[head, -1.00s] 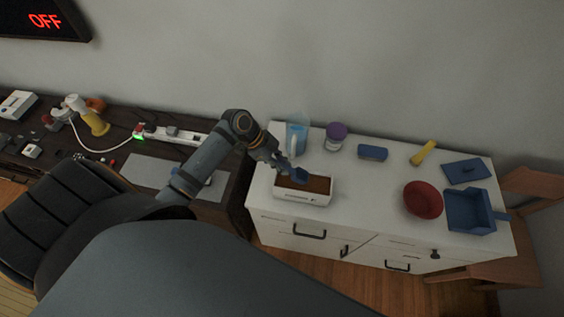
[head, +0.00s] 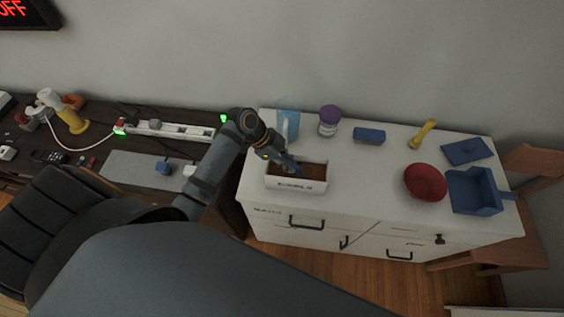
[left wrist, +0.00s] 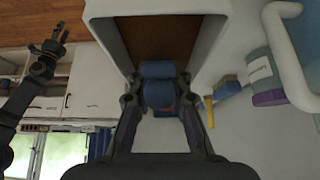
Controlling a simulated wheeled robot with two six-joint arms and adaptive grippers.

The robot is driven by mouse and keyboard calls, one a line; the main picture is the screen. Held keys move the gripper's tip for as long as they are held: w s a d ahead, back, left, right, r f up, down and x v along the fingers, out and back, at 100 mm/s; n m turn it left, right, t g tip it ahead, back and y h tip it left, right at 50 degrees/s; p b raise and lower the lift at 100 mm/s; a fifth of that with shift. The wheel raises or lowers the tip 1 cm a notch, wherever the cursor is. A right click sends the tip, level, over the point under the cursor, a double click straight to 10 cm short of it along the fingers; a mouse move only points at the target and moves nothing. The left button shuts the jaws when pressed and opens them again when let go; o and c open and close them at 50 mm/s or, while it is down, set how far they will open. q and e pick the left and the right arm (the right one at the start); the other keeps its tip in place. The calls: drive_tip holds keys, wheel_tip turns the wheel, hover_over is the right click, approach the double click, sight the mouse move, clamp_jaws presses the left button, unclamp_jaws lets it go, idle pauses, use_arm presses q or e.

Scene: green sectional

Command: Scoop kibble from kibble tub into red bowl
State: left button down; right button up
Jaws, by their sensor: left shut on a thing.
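The kibble tub (head: 297,186) is a white box with brown kibble inside, at the left of the white cabinet top. My left gripper (head: 290,165) points down into its opening, shut on a blue scoop (left wrist: 158,92). In the left wrist view the scoop's blue part shows between the fingers, in front of the tub (left wrist: 203,50) and its brown kibble. The scoop's far end is hidden, so its load cannot be seen. The red bowl (head: 425,182) stands to the right on the same top. My right gripper (left wrist: 50,37) hangs away from everything, its prongs apart and empty.
A clear blue jug (head: 287,124) stands close behind the tub. A purple-lidded jar (head: 328,122), blue box (head: 369,136), yellow object (head: 422,134) and blue flat piece (head: 467,151) line the back. A blue tray (head: 473,192) sits right of the bowl. The top between tub and bowl is clear.

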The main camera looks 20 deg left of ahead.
sight(291, 164)
use_arm(q)
drive_tip(key=shift+w+d+f, duration=0.15)
drive_tip(key=shift+d+f, duration=0.1)
drive_tip(key=shift+d, duration=0.2)
drive_tip(key=r+p, duration=0.3)
drive_tip(key=r, duration=0.1)
drive_tip(key=shift+d+p, duration=0.2)
drive_tip(key=shift+p, duration=0.1)
drive_tip(key=shift+a+f, duration=0.2)
drive_tip(key=shift+a+r+t+h+b, duration=0.2)
drive_tip(key=shift+a+t+h+b, duration=0.25)
drive_tip(key=shift+h+b, duration=0.55)
drive_tip(key=h, duration=0.1)
drive_tip(key=a+h+b, duration=0.1)
drive_tip(key=h, duration=0.1)
drive_tip(key=shift+s+a+r+t+b, duration=0.25)
drive_tip(key=shift+s+r+b, duration=0.05)
drive_tip(key=shift+r+b, duration=0.05)
drive_tip(key=shift+r, duration=0.6)
drive_tip(key=shift+s+a+r+t+h+p, duration=0.15)
drive_tip(key=shift+a+r+h, duration=0.1)
drive_tip(key=shift+r+h, duration=0.2)
drive_tip(key=shift+s+a+r+t+h+p, duration=0.15)
drive_tip(key=shift+a+r+h, duration=0.15)
drive_tip(key=shift+r, duration=0.25)
drive_tip(key=shift+w+d, duration=0.1)
drive_tip(key=shift+w, duration=0.05)
